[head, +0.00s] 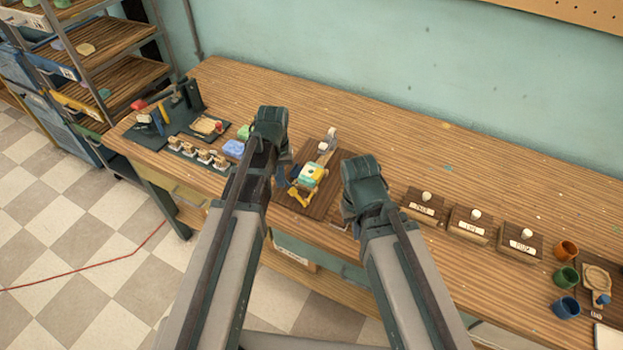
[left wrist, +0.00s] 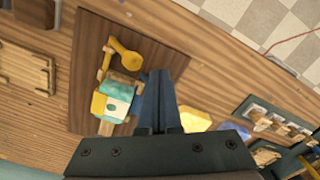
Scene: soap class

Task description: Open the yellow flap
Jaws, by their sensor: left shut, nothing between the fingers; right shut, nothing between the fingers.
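A small device with a teal, white and yellow body (head: 312,173) sits on a dark brown board (head: 322,205) on the bench. A yellow paddle-shaped piece (head: 297,197), which looks like the flap, sticks out at its near end. In the left wrist view the flap (left wrist: 125,56) has a rounded end, and the body (left wrist: 117,100) lies beside it. My left gripper (head: 284,184) is shut and empty just left of the device. In the left wrist view its blue fingers (left wrist: 160,78) are close beside the flap, with a small gap. My right gripper (head: 350,208) is to the right of the board, its fingertips mostly hidden.
Labelled wooden blocks with white knobs (head: 472,222) and coloured cups (head: 566,278) stand to the right. Stamps (head: 198,154), a blue soap block (head: 234,149) and a dark tool stand (head: 180,110) are to the left. A shelf rack (head: 105,70) stands beyond the bench's left end.

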